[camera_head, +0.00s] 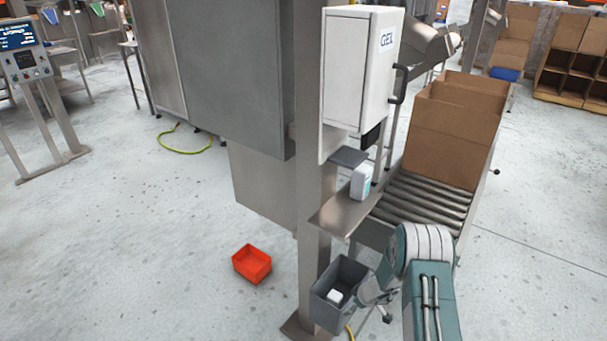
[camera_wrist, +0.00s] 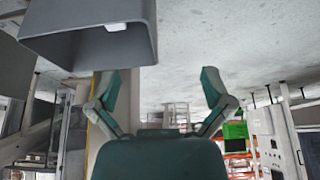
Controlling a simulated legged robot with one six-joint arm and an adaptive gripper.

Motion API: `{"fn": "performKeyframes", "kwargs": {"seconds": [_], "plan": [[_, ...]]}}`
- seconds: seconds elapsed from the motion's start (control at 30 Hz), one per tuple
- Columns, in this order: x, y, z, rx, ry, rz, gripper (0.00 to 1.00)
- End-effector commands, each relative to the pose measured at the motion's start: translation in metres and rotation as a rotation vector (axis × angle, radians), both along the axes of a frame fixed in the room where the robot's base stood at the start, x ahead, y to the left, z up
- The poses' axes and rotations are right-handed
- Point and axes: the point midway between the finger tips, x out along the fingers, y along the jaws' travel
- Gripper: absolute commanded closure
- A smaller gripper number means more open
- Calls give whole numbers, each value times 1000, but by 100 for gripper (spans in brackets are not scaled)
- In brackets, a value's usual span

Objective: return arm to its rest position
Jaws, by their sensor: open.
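My arm reaches in from the lower right of the head view, with its teal and white links in front of the roller conveyor. My gripper (camera_wrist: 160,82) is open in the wrist view, its two teal fingers spread wide with nothing between them. In the head view it is small and partly hidden by the arm, just right of a grey bin (camera_head: 318,296) by the steel post. The bin also shows at the upper left of the wrist view (camera_wrist: 85,44). A small white item (camera_head: 335,296) lies inside the bin.
A white bottle (camera_head: 361,184) stands on a steel shelf (camera_head: 338,213) under the white GEL cabinet (camera_head: 352,70). A cardboard box (camera_head: 450,140) sits on the roller conveyor (camera_head: 425,196). A red crate (camera_head: 251,264) lies on the floor. Open floor lies to the left and right.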

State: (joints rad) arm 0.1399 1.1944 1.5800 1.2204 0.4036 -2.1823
Motion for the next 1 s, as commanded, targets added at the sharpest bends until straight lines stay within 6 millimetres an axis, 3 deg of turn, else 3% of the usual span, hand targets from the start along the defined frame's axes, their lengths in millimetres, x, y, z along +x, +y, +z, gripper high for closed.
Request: {"fn": "performKeyframes", "kwargs": {"seconds": [0.17, 0.47, 0.7, 1.0], "plan": [[10, 6, 51, 21, -9, -25, 0], [8, 22, 182, 68, -9, -104, 0], [-21, 33, 279, 86, 9, -180, 0], [-83, 41, 377, 82, 31, -297, 0]]}}
